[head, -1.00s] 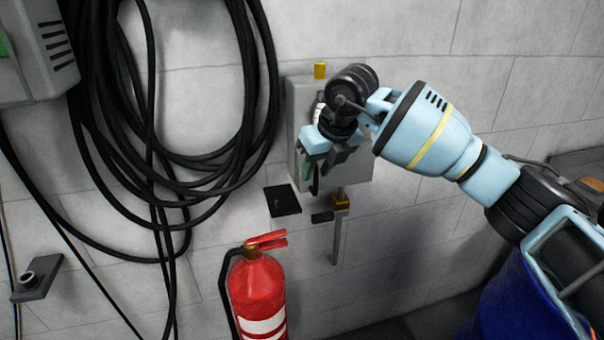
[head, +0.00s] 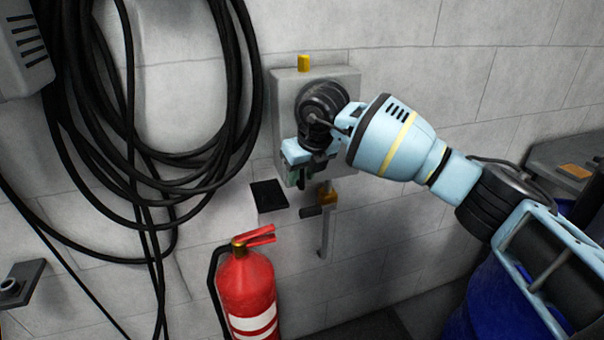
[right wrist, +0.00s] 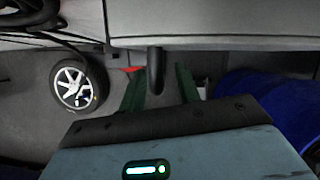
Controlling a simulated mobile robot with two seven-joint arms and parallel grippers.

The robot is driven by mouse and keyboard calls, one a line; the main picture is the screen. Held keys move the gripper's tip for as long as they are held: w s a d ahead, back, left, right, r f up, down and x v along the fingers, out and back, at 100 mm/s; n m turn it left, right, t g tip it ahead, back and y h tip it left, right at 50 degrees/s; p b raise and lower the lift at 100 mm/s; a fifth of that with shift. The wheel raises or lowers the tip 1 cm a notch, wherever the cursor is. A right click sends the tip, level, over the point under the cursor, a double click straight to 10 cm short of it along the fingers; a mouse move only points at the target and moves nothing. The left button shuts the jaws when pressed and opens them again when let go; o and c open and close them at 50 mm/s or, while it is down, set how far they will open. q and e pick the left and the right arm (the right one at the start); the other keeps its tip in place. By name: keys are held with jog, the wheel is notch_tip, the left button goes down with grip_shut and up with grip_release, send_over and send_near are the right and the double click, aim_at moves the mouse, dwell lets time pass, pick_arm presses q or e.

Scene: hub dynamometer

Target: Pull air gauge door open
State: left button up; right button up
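The air gauge door is the front of a grey box (head: 345,88) on the wall in the head view. It looks shut, though my right arm covers much of its front. In the right wrist view the grey box front (right wrist: 210,22) crosses the top, with a black bar handle (right wrist: 155,72) standing out from it. My right gripper (head: 298,180) is at the lower left of the box. In the right wrist view its green fingers (right wrist: 160,88) stand on both sides of the handle, with a gap visible on the right. My left gripper is not in view.
A yellow knob (head: 303,63) tops the box; a pipe with a brass valve (head: 327,197) hangs below. A red fire extinguisher (head: 247,290) stands lower left. Coiled black hoses (head: 150,165) hang left. A blue barrel (head: 490,300) stands lower right. A wheel (right wrist: 78,85) shows in the wrist view.

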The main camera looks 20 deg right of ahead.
jog(key=shift+f, duration=0.15)
jog(key=shift+c, duration=0.3)
grip_shut()
